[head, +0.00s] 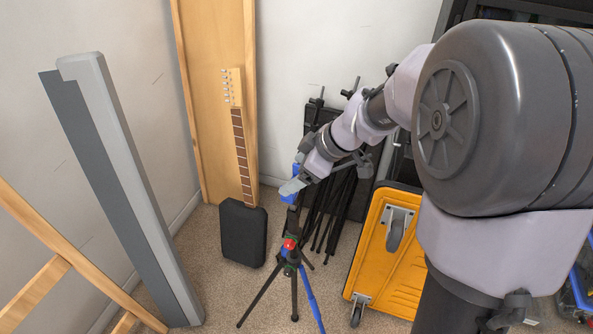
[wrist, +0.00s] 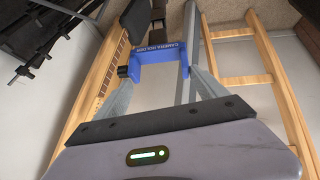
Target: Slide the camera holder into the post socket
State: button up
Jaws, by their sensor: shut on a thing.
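The blue camera holder (wrist: 160,74) is a U-shaped bracket with its name printed on the edge and a black knob (wrist: 123,71) on its left side. My gripper (head: 292,186) is shut on it, with one grey finger on each side in the wrist view. In the head view, blue parts of the holder (head: 296,170) show around the fingers. A black tripod (head: 291,222) with a red knob (head: 290,245) and one blue leg stands right below. The holder is over the tripod's top; the post socket is not clearly visible, and I cannot tell whether they touch.
A guitar-like instrument (head: 243,232) leans on a wooden board behind the tripod. Folded black stands (head: 335,200) are close behind to the right. An orange wheeled dolly (head: 385,265) stands at right. A tall grey beam (head: 125,180) leans at left. Carpet is free left of the tripod.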

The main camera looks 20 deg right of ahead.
jog(key=shift+f+b, duration=1.45)
jog(key=shift+b, duration=0.25)
jog(key=o, duration=1.5)
jog(key=shift+o, duration=0.2)
jog(key=shift+p+v, duration=0.75)
jog(key=shift+v, duration=1.8)
jog(key=shift+r, duration=0.1)
jog(key=p+v, duration=0.6)
jog(key=v, duration=1.1)
jog(key=s+a+f+m+h, duration=0.1)
jog(key=s+a+f+m, duration=0.1)
jog(key=s+a+m, duration=0.4)
jog(key=s+a+f+m+h+b, duration=0.1)
jog(key=s+a+f+m, duration=0.2)
jog(key=s+a+m, duration=0.4)
jog(key=shift+s+f+m+t+h, duration=0.2)
jog(key=shift+s+m+t+h, duration=0.15)
jog(key=shift+s+m, duration=0.7)
